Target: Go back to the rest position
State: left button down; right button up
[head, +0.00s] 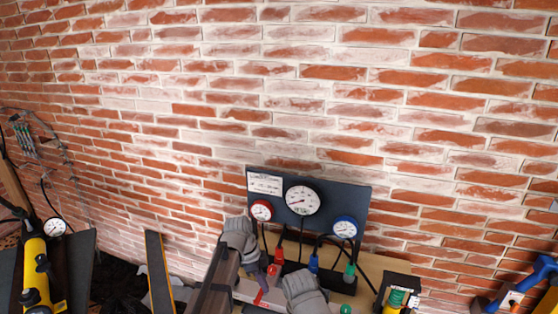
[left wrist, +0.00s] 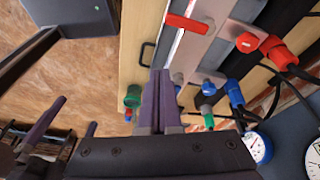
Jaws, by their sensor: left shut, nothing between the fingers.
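My left gripper (head: 269,272) is low in the middle of the head view, in front of the bench with the gauge panel (head: 330,190). In the left wrist view its dark purple fingers (left wrist: 158,78) are together, with nothing between them. The fingertips show against the wooden bench strip and the metal rail with its red lever handle (left wrist: 187,23); I cannot tell whether they touch. A grey rounded arm part (head: 303,294) shows to the right in the head view, but no right fingertips are clear there. Dark finger-like bars (left wrist: 42,120) at the left of the wrist view may be my right gripper.
The panel carries a large white gauge (head: 302,199), a red gauge (head: 261,210) and a blue gauge (head: 345,227). Red (head: 278,255), blue and green fittings and black hoses are below. A yellow pump (head: 36,272) stands left, a blue tool (head: 531,283) right. Brick wall behind.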

pick_arm(q)
jog(key=s+n+y, duration=0.4)
jog(key=s+n, duration=0.9)
jog(key=s, duration=0.4)
jog(key=shift+s+a+f+n+y, duration=0.15)
jog(key=shift+s+f+n+y, duration=0.15)
jog(key=shift+s+f, duration=0.1)
